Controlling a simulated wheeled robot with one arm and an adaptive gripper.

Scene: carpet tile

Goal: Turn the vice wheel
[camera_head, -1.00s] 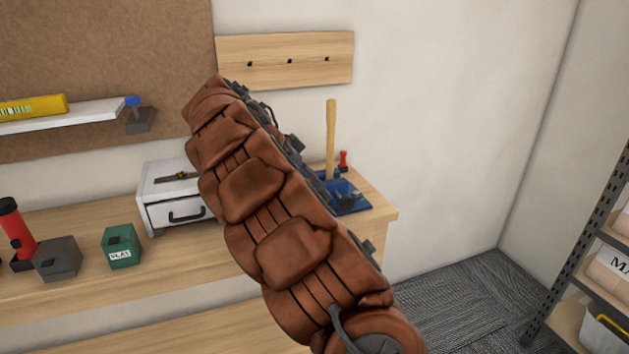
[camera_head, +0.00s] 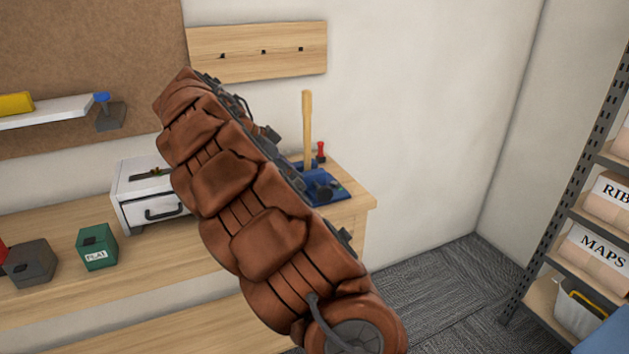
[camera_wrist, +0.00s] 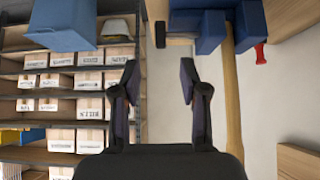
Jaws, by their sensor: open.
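A blue vice-like tool (camera_head: 330,199) sits at the right end of the bench, partly hidden behind my brown arm. A dark rounded part (camera_head: 323,192) shows on it; I cannot tell whether this is the wheel. A wooden handle (camera_head: 307,128) stands upright beside it. In the wrist view the blue tool (camera_wrist: 208,32) is at the top, beyond my gripper, with a dark piece (camera_wrist: 160,35) to its left. My gripper (camera_wrist: 158,80) is open and empty, its two fingers apart from the tool. In the head view my arm hides the gripper.
A white drawer box (camera_head: 150,190), a green box (camera_head: 96,247) and a dark grey block (camera_head: 28,262) stand on the wooden bench (camera_head: 150,270). A small red item (camera_head: 321,149) is behind the blue tool. A shelf rack (camera_head: 575,200) with boxes stands right, with open carpet between.

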